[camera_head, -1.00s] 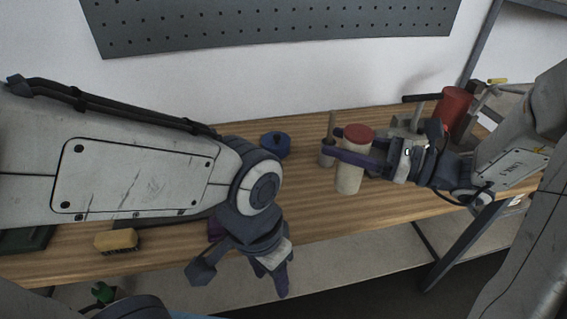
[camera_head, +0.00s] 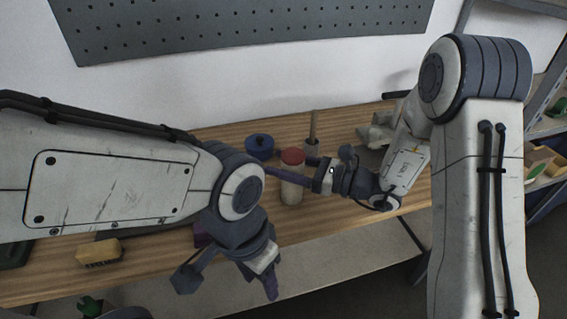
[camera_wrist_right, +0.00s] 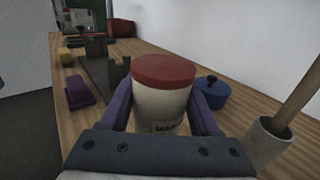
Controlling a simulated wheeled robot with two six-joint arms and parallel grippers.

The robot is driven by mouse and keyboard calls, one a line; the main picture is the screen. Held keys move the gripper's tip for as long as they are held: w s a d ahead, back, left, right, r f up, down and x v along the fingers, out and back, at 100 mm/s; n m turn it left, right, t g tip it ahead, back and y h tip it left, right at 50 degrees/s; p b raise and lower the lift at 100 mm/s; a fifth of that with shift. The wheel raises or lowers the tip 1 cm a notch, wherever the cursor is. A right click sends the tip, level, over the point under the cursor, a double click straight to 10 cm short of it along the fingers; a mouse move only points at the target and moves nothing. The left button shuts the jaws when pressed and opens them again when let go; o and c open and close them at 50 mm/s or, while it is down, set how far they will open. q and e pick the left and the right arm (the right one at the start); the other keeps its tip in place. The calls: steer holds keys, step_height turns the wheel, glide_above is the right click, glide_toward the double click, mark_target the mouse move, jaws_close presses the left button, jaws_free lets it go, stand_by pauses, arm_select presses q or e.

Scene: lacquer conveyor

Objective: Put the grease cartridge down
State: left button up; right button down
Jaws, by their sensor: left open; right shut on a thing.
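The grease cartridge (camera_head: 291,178) is a cream cylinder with a red cap. It is upright at the middle of the wooden bench (camera_head: 345,125). My right gripper (camera_head: 290,172) is shut on its sides; the cartridge stands between the two purple fingers in the right wrist view (camera_wrist_right: 162,95). Its lower end is hidden by the gripper in the wrist view, and I cannot tell whether it touches the bench. My left gripper (camera_head: 232,283) is open and empty, low in front of the bench's front edge.
A blue lidded pot (camera_head: 259,146) stands behind and left of the cartridge. A cup with a wooden stick (camera_head: 312,140) is behind and right of it. A yellow brush (camera_head: 99,251) lies at the left. A purple block (camera_wrist_right: 80,92) shows in the wrist view.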

steer(key=shift+f, duration=0.2)
steer(key=shift+c, duration=0.8)
jaws_free()
steer(key=shift+o, duration=0.2)
steer(key=shift+r, duration=0.1)
steer(key=shift+r, duration=0.3)
steer(key=b+v, duration=0.1)
steer(key=v, duration=1.1)
